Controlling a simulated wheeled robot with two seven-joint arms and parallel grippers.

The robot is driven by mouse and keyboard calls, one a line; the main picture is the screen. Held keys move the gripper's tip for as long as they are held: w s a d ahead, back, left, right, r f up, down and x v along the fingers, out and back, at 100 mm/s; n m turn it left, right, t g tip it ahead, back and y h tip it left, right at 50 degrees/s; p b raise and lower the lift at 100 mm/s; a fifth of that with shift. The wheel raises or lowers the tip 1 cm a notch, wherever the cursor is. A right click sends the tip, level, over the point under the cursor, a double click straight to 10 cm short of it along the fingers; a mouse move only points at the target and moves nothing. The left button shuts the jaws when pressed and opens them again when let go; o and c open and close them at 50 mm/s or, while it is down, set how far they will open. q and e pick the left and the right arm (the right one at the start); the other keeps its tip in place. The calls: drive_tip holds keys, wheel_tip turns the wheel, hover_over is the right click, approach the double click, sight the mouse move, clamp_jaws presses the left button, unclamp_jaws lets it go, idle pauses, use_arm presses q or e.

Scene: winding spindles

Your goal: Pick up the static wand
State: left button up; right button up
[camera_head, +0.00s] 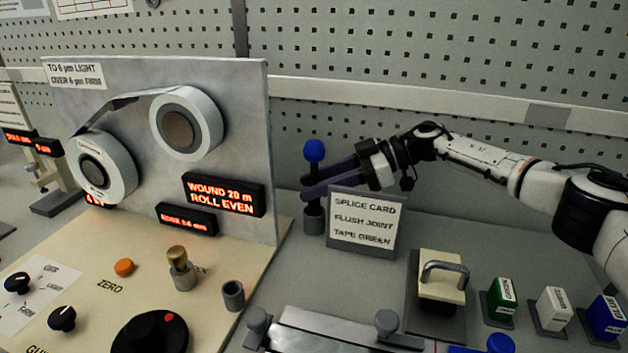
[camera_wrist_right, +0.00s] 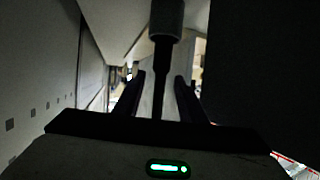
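What looks like the static wand (camera_head: 314,151), an upright stick with a blue ball on top, stands in a dark cup holder (camera_head: 313,221) at the back, left of the splice card. My right gripper (camera_head: 307,188) reaches it from the right, its two dark fingers level with the shaft just below the ball. In the right wrist view the dark shaft (camera_wrist_right: 161,80) runs between the fingers (camera_wrist_right: 158,98), with gaps visible on both sides, so the gripper is open around it. The fingers hide part of the shaft in the head view. My left gripper is out of view.
The splice card stand (camera_head: 363,222) stands just below and right of my right gripper. The winding panel (camera_head: 255,120) rises to the left. A handled block (camera_head: 440,285) and green, white and blue blocks stand front right. The pegboard wall is behind.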

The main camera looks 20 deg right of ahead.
drive_tip(key=shift+w+a+f, duration=0.1)
drive_tip(key=shift+a+f, duration=0.05)
drive_tip(key=shift+a, duration=0.05)
clamp_jaws()
